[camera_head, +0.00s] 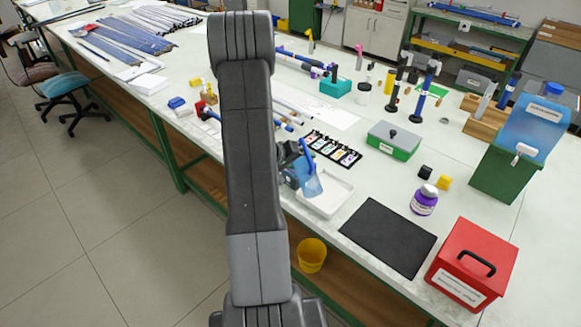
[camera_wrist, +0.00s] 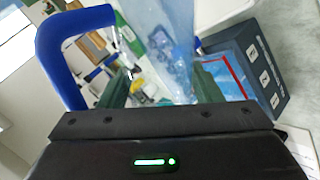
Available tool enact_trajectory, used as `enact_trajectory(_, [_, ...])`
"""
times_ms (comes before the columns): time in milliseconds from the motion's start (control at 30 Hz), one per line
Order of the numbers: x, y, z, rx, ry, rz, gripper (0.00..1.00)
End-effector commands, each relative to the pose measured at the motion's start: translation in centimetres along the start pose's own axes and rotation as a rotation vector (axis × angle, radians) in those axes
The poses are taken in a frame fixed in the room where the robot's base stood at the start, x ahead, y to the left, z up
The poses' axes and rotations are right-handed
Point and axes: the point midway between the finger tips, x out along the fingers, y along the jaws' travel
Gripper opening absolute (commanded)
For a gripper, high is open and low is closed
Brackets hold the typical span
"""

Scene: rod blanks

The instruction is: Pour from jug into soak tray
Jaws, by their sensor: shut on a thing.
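The jug (camera_head: 311,184) is clear blue with a darker blue handle. It is in my gripper (camera_head: 294,168), tilted, above the left part of the white soak tray (camera_head: 335,205). In the wrist view the jug's clear body (camera_wrist: 165,35) and thick blue handle (camera_wrist: 48,60) are close in front of my gripper (camera_wrist: 160,88), which is shut on it. My arm hides part of the gripper in the head view. I cannot tell whether liquid is in the jug or running into the tray.
A black mat (camera_head: 388,237) lies right of the tray, with a red box (camera_head: 470,262) beyond it. A rack of small coloured items (camera_head: 333,149) and a green-grey box (camera_head: 394,141) stand behind. A yellow bucket (camera_head: 311,255) is below the table edge.

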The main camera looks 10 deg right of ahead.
Motion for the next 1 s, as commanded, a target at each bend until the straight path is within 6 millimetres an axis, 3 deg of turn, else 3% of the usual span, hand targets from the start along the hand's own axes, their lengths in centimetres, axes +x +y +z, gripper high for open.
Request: enact_trajectory(1000, [-0.23, 0.32, -0.32, -0.046, -0.037, 0.001, 0.18])
